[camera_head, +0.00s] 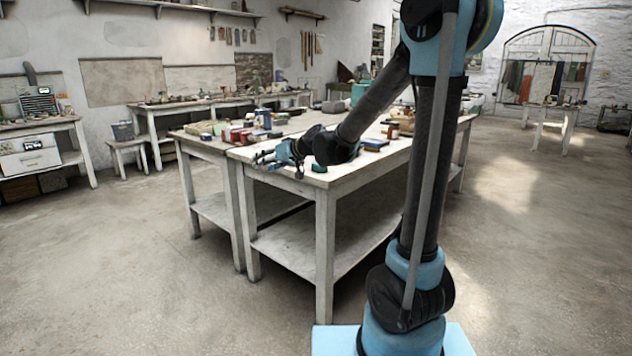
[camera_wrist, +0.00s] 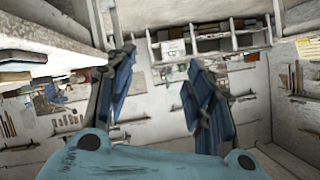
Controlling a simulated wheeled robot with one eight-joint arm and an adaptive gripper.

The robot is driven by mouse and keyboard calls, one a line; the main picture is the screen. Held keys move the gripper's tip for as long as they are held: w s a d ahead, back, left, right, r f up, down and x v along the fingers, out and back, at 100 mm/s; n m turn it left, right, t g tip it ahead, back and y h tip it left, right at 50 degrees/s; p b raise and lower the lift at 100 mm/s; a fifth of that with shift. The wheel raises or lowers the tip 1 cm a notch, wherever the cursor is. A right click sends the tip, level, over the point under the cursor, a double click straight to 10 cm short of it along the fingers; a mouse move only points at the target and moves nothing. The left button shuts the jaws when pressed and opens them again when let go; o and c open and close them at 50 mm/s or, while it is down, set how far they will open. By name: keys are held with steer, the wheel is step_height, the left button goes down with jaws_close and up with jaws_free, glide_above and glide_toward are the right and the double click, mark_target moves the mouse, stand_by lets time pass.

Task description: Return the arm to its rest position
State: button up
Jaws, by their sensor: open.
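My gripper (camera_head: 277,157) is open, with nothing visible between its fingers. In the head view it is over the near left corner of the white workbench (camera_head: 285,182), pointing left, with my arm reaching out from the right. In the wrist view my gripper (camera_wrist: 160,95) shows two blue fingers spread well apart, with wall and shelves far beyond them. I cannot tell how high above the bench top it is.
Small objects, among them a dark green item (camera_head: 319,168) and a dark flat item (camera_head: 375,143), lie on the bench close to my arm. A second bench (camera_head: 200,143) adjoins on the left. The concrete floor (camera_head: 120,270) in front is clear.

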steer(key=s+d+f+m+g+h, duration=0.1)
steer(key=s+d+f, duration=0.4)
steer(key=s+d, duration=0.6)
steer(key=s+d+f+m+g+h, duration=0.2)
steer(key=s+d+f+h, duration=0.4)
steer(key=s+d, duration=0.5)
steer(key=s+d+f+m+g+h, duration=0.1)
steer(key=s+d+f+m+h, duration=0.2)
steer(key=s+d, duration=0.9)
step_height(320, 180, down, 2)
steer(key=d+h, duration=0.1)
steer(key=d, duration=0.1)
steer(key=shift+d+f+m+g, duration=0.15)
steer(key=shift+d+m+g, duration=0.15)
steer(key=shift+d, duration=0.1)
steer(key=shift+w+f, duration=0.2)
steer(key=shift+w, duration=0.3)
